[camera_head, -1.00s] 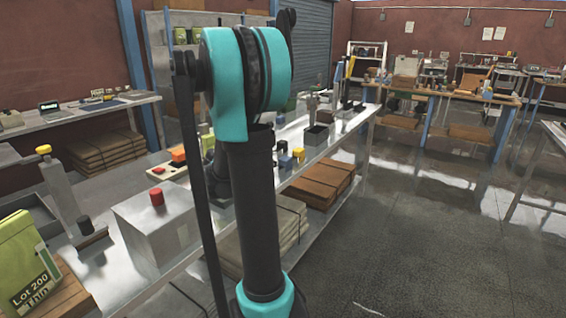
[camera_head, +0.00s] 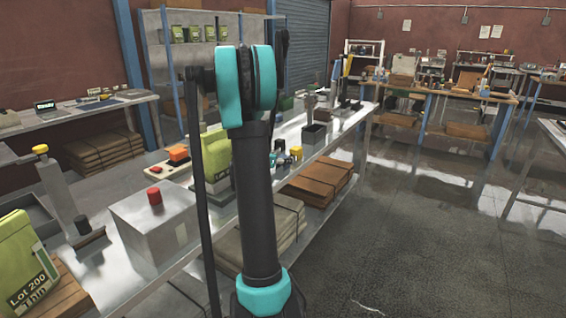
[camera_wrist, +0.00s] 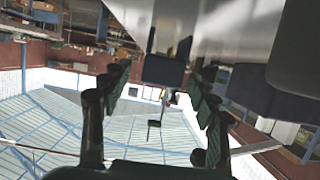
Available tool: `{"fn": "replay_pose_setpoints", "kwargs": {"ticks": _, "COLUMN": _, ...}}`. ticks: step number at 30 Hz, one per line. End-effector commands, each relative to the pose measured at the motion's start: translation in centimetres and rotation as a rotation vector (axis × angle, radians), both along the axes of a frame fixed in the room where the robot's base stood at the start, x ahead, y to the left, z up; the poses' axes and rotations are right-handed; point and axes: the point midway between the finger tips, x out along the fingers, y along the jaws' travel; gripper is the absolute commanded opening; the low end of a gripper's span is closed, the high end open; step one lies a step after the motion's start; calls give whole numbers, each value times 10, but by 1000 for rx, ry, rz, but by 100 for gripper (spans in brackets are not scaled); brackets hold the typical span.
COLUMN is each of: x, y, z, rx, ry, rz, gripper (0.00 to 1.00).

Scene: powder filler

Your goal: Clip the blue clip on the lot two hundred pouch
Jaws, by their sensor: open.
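The Lot 200 pouch (camera_head: 26,262), green-yellow with a dark label, stands at the lower left in the head view. A small dark blue piece (camera_head: 279,145), which may be the blue clip, sits on the bench right of my arm. In the wrist view my gripper (camera_wrist: 160,96) is open, with a finger on each side. A dark blue block (camera_wrist: 163,70) shows between the fingers; I cannot tell whether it is the same piece or whether it touches them. In the head view my gripper is hidden behind my arm.
A grey box with a red knob (camera_head: 155,196) stands between the pouch and my arm. Another green pouch (camera_head: 215,155) is partly behind my arm. A yellow piece (camera_head: 296,152) and a grey open bin (camera_head: 314,135) stand nearby. The floor at right is clear.

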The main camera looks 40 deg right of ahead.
Motion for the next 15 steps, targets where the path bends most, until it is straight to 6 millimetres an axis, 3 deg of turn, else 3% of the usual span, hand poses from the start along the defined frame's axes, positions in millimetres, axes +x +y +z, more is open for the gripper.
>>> {"fn": "replay_pose_setpoints", "kwargs": {"ticks": 3, "x": 5, "y": -13, "z": -5, "rx": 1, "ry": -1, "rz": -3, "gripper": 60}}
{"fn": "replay_pose_setpoints", "kwargs": {"ticks": 10, "x": 6, "y": -15, "z": -6, "rx": 1, "ry": 0, "rz": 0, "gripper": 60}}
{"fn": "replay_pose_setpoints", "kwargs": {"ticks": 15, "x": 7, "y": -15, "z": -6, "rx": 1, "ry": 0, "rz": 0, "gripper": 42}}
